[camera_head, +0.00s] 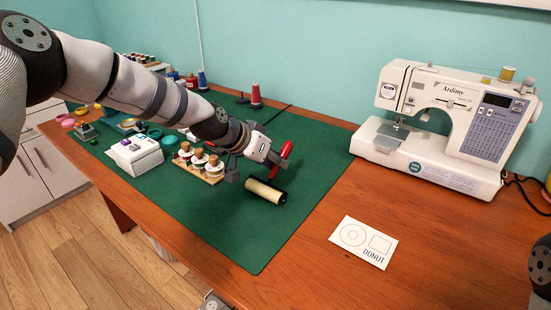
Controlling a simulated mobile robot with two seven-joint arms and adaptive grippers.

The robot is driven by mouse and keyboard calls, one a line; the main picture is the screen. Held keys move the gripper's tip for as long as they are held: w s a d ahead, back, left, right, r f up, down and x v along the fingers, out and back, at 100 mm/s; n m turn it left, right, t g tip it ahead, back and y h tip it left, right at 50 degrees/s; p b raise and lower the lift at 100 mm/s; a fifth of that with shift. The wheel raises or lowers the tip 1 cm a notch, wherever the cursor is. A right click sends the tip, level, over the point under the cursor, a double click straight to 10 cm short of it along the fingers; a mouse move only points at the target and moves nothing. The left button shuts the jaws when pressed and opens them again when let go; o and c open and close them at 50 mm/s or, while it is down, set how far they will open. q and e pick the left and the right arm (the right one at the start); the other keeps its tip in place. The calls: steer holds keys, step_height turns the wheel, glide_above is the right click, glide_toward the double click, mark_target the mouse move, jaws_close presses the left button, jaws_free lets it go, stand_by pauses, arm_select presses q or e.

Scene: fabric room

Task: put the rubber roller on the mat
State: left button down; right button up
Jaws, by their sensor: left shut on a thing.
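The rubber roller has a cream cylinder (265,191) with dark ends and a red handle (286,153). My left gripper (256,172) reaches in from the left and is shut on the rubber roller by its handle side, which the fingers partly hide. The cylinder is over the right part of the green mat (240,235), very low. I cannot tell whether it touches the mat. My right gripper is out of view.
A wooden rack of spools (211,178) and a white box (134,154) stand left of the gripper. A red thread cone (256,96) stands behind. A sewing machine (440,135) and a white card (363,243) lie to the right. The mat's front part is clear.

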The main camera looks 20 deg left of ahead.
arm_select(q)
steer(key=c, duration=1.5)
jaws_free()
steer(key=shift+f, duration=0.3)
steer(key=shift+r, duration=0.1)
steer(key=shift+r, duration=0.35)
steer(key=p+v, duration=0.3)
steer(key=v, duration=0.9)
steer(key=shift+r, duration=0.35)
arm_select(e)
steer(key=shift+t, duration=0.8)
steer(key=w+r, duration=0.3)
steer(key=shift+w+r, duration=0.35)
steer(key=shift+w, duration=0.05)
